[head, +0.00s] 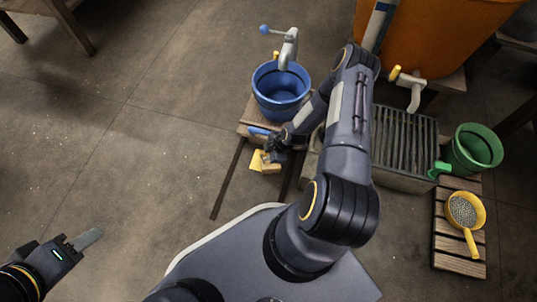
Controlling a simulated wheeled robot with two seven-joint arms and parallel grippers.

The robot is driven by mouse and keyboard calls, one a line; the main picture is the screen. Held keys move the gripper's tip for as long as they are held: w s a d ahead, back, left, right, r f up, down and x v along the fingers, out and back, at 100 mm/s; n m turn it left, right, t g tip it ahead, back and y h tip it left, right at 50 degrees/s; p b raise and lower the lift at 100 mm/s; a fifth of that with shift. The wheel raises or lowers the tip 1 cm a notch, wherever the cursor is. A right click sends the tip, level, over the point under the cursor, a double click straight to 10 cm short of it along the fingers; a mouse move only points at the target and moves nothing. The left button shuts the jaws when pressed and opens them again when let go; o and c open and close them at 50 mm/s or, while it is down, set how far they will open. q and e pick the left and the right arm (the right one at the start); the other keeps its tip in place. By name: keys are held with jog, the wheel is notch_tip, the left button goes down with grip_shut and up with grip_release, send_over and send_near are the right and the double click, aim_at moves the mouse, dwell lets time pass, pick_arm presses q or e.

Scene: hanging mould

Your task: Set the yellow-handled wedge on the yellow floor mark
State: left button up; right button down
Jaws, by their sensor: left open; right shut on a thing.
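My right gripper (272,156) is low beside the wooden stand under the blue tub and is shut on the yellow-handled wedge (258,161). The wedge shows as a small yellow and pale piece just below and left of the fingers. I cannot tell whether it touches the floor. The fingers hide part of it. I cannot make out the yellow floor mark apart from the wedge's yellow. My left gripper (78,243) is open and empty over bare floor at the lower left.
A blue tub (281,92) stands on a wooden stand (243,130), with a blue-handled thing (261,131) at its front edge. A grated trough (405,145), a green bucket (474,149) and a yellow scoop (465,211) on a slatted board (458,262) are right. Left floor is clear.

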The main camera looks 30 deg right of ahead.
jog(key=shift+f+b, duration=0.15)
jog(key=shift+b, duration=0.15)
jog(key=c, duration=1.3)
grip_release()
